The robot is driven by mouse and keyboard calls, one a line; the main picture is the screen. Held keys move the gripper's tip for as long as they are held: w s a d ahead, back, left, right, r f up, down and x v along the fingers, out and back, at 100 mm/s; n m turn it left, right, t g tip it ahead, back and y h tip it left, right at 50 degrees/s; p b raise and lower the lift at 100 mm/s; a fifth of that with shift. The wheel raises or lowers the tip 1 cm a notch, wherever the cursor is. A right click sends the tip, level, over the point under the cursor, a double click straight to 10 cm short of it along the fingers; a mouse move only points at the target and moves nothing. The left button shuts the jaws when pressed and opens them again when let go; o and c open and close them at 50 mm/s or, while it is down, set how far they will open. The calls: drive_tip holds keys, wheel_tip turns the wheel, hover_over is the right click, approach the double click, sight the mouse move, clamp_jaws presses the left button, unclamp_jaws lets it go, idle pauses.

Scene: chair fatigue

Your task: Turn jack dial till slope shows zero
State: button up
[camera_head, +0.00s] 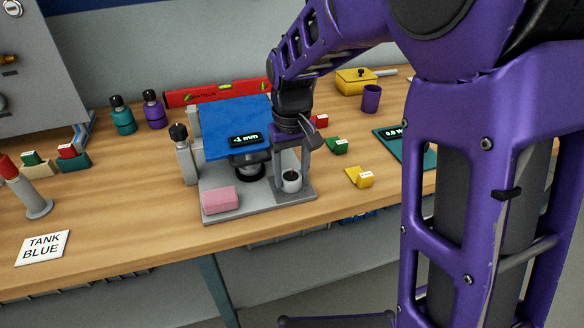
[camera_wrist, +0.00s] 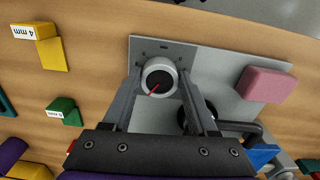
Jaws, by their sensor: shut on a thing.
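The jack dial (camera_wrist: 160,79) is a pale round knob with a dark centre and a red pointer, seen from above in the wrist view. It also shows in the head view (camera_head: 291,182) at the right front of the grey base plate (camera_head: 260,204). My gripper (camera_wrist: 159,82) points down with its two fingers on either side of the dial, shut on it. The blue platform (camera_head: 232,112) above the plate carries a small dark display (camera_head: 245,139) that reads "-1 mm". The pointer slants toward the lower left in the wrist view.
A pink block (camera_head: 221,199) lies on the plate's left front. A yellow wedge (camera_head: 360,177) and a green wedge (camera_head: 336,146) lie to the right. A red level (camera_head: 217,93) is behind the platform. A red-topped grey post (camera_head: 30,195) stands at left. Bare wood lies in front.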

sight(291, 177)
drive_tip(key=shift+m, duration=0.7)
drive_tip(key=o, duration=1.4)
drive_tip(key=shift+r, duration=0.1)
wheel_tip(291, 177, up, 17)
drive_tip(key=p, duration=0.3)
drive_tip(key=shift+r, duration=0.1)
